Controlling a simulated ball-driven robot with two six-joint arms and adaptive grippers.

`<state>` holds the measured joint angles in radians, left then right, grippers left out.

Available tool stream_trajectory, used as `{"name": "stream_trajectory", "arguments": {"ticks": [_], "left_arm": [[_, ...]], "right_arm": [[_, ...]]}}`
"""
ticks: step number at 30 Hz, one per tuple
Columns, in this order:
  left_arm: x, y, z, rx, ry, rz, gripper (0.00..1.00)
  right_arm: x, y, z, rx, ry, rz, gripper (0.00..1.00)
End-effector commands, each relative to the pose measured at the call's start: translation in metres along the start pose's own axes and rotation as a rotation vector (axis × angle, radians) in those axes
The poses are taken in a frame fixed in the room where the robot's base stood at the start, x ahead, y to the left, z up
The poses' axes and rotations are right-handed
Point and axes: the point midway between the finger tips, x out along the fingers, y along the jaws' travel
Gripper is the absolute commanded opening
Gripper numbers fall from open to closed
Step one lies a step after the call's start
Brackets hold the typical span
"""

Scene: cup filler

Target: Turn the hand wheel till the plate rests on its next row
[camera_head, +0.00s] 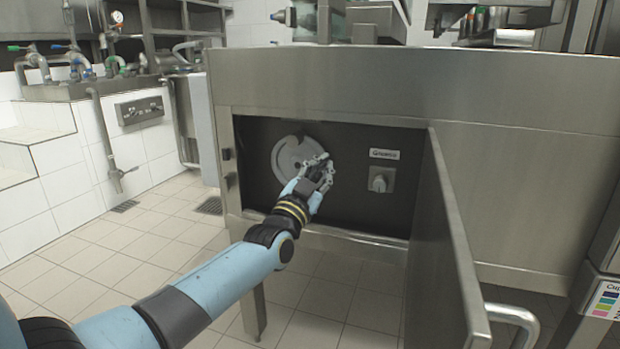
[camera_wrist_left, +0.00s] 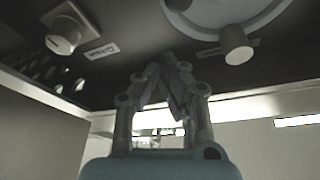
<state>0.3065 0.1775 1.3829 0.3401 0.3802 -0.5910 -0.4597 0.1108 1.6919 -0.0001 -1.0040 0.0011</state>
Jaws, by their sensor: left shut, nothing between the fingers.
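The hand wheel (camera_head: 288,158) is a light grey disc on the dark back wall of an open cabinet in the machine's front. Its lower right part is hidden behind my left gripper (camera_head: 322,168) in the head view. In the left wrist view part of the wheel (camera_wrist_left: 205,12) shows at the top, with a round handle knob (camera_wrist_left: 236,46) standing out from it. My left gripper (camera_wrist_left: 170,75) is shut and empty, its fingers apart from the knob, to its left in that view. I cannot make out the plate. My right gripper is not in view.
A control knob (camera_head: 379,182) with a label (camera_head: 384,154) above it sits right of the wheel. The cabinet door (camera_head: 455,250) hangs open at the right. The cabinet's bottom edge (camera_head: 345,240) runs below my left gripper. Pipes and valves stand at the left.

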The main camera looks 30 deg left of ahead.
Motion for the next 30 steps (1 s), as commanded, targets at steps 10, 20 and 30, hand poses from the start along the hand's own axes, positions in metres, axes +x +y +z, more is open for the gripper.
{"name": "stream_trajectory", "arguments": {"ticks": [10, 20, 30], "left_arm": [[-0.062, -0.003, -0.002, 0.001, 0.002, -0.001, 0.00], [-0.070, 0.034, 0.008, 0.530, -0.024, 0.201, 0.00], [-0.098, 0.026, 0.089, 2.024, -0.062, 0.482, 0.00]], "right_arm": [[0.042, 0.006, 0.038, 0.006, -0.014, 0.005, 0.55], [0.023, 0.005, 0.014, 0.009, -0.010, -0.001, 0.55], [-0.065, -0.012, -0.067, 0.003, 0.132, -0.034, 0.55]]}}
